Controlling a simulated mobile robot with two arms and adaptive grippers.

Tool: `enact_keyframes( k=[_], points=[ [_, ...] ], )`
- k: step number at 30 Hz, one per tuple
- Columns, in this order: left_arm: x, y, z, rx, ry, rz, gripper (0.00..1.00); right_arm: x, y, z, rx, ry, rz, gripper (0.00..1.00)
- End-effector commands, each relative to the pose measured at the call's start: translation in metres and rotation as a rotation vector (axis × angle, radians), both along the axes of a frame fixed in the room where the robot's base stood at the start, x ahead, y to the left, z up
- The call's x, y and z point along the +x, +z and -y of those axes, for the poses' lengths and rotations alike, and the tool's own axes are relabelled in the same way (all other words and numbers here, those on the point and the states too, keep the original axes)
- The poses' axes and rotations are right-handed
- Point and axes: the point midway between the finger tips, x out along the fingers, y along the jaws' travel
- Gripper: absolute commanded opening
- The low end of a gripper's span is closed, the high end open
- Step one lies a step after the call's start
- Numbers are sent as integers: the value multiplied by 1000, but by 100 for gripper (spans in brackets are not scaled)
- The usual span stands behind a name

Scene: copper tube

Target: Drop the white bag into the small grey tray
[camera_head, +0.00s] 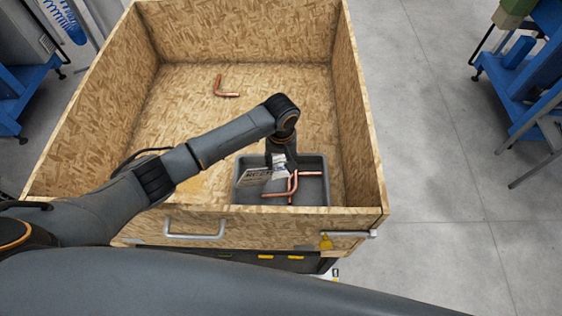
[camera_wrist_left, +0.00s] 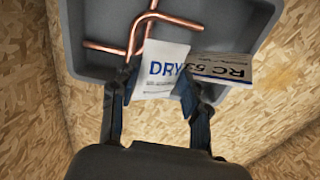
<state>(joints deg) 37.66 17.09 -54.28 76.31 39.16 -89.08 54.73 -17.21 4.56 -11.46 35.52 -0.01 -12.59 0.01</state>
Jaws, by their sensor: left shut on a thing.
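The white bag (camera_wrist_left: 163,58), printed "DRY", is between the fingers of my left gripper (camera_wrist_left: 156,84) in the left wrist view. The gripper is shut on it. In the head view my left gripper (camera_head: 280,164) points down over the small grey tray (camera_head: 316,165), where the bag is mostly hidden by the gripper. The tray's grey floor also shows in the left wrist view (camera_wrist_left: 88,24). I cannot tell whether the bag touches the tray. My right gripper is not in view.
Copper tubes (camera_head: 292,186) lie in the tray, beside a printed card (camera_head: 257,176) marked "RC 53". Another bent copper tube (camera_head: 227,94) lies farther back on the floor of the wooden crate (camera_head: 180,115). The crate's high walls surround the tray.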

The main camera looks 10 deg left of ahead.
Motion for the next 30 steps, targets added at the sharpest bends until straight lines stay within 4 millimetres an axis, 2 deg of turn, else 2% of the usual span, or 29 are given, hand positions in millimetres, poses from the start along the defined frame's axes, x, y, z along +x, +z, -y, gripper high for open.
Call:
enact_keyframes(
  k=[1, 9, 10, 14, 24, 26, 30],
  points=[
    [1, -5, 0, 0, 0, 1, 10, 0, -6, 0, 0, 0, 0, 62],
    [0, -5, -1, 2, 0, -1, 10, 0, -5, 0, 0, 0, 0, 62],
    [-1, -5, -1, 3, 0, -2, 48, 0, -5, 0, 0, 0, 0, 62],
    [-1, -5, -1, 3, 0, -2, 72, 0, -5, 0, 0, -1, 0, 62],
    [0, -2, 0, 0, -1, 1, 72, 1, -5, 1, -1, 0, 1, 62],
    [1, 2, 0, 0, -1, 1, 72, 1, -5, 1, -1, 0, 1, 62],
    [1, 23, 0, 0, -2, 4, 72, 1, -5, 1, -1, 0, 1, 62]
  ],
)
